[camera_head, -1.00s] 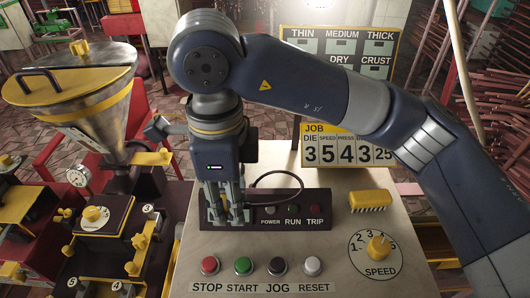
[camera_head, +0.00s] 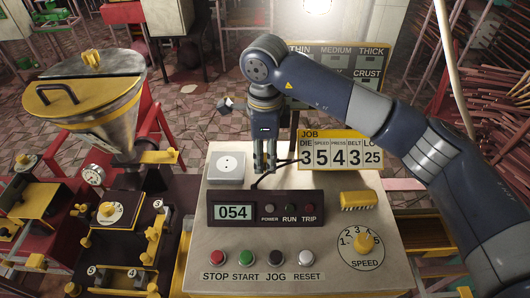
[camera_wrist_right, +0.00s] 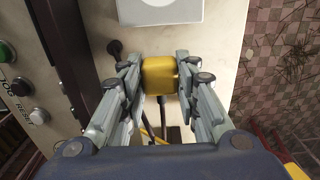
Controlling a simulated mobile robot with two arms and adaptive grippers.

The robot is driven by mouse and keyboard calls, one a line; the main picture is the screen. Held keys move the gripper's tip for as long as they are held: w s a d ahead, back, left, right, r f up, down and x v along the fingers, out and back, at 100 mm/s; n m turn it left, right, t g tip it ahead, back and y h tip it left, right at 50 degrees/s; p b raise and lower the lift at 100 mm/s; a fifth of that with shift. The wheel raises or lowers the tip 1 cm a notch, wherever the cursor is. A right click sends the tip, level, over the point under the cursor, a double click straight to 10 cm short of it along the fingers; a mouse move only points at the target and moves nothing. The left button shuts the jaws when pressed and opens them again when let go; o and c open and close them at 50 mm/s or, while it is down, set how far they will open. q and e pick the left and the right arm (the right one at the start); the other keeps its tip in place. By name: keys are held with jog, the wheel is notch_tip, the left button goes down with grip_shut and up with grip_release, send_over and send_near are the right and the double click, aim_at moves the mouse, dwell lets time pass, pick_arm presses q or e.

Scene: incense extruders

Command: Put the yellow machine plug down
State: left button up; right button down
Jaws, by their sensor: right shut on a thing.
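My right gripper (camera_head: 265,168) is shut on the yellow machine plug (camera_wrist_right: 160,77), which sits between its fingertips in the right wrist view. The fingers hide most of the plug in the head view. A dark cable trails from near the plug. The gripper is over the back of the pale console top (camera_head: 330,240), just right of a white socket box (camera_head: 227,167). The socket box also shows at the top of the wrist view (camera_wrist_right: 160,12), apart from the plug. I cannot tell whether the plug touches the console. My left gripper is not in view.
A dark panel with a lit display (camera_head: 233,212) reading 054 lies in front of the gripper. Coloured buttons (camera_head: 247,258), a speed dial (camera_head: 362,243) and a yellow ribbed block (camera_head: 357,200) are nearer. The job board (camera_head: 340,150) stands behind, right. A hopper machine (camera_head: 85,100) stands left.

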jog(key=shift+f, duration=0.35)
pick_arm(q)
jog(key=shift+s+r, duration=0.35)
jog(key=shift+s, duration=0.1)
pick_arm(e)
jog(key=shift+f, duration=0.25)
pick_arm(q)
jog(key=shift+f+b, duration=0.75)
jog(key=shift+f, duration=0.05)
pick_arm(e)
jog(key=shift+f, duration=0.6)
jog(key=c, duration=1.2)
grip_release()
